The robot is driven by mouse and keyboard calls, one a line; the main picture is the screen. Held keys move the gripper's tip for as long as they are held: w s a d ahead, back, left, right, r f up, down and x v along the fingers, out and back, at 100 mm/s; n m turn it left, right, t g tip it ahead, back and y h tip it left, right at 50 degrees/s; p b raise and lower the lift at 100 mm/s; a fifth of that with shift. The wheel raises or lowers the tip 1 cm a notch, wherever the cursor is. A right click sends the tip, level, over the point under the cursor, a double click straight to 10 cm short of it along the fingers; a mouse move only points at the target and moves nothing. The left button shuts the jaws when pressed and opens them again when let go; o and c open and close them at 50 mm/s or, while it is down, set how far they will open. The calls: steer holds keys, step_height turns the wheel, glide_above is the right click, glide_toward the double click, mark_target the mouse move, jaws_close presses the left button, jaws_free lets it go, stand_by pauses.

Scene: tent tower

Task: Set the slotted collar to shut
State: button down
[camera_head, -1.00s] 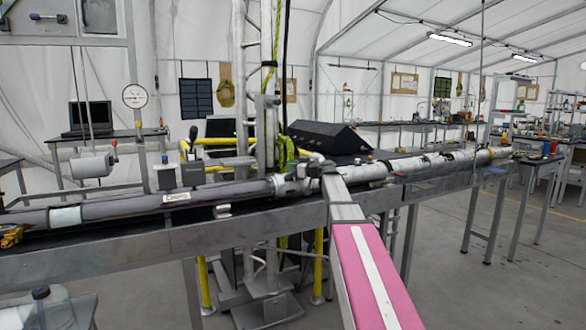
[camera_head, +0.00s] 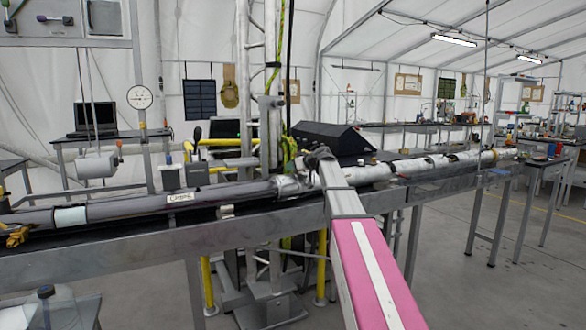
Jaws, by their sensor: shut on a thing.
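A long grey pipe (camera_head: 130,206) lies along a metal bench, running from the lower left to the right. A silver fitting (camera_head: 288,187) sits around it near the middle; it looks like the slotted collar, but its slot is too small to make out. My gripper (camera_head: 316,157), at the far end of my pink and grey arm, is at the upper right side of this fitting. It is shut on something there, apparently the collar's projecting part. The fingertips are small, and my arm hides the pipe just right of the fitting.
The metal bench (camera_head: 110,255) runs across the view under the pipe. A black sloped console (camera_head: 328,141) stands behind it. A grey block (camera_head: 195,174) stands by the pipe, left of the fitting. A vertical frame rises behind. Open floor (camera_head: 440,275) lies at right.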

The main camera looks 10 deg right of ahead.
steer(key=shift+w+f, duration=0.15)
steer(key=c, duration=1.1)
jaws_free()
steer(key=v, duration=1)
steer(key=shift+s+d, duration=0.25)
steer(key=shift+s, duration=0.05)
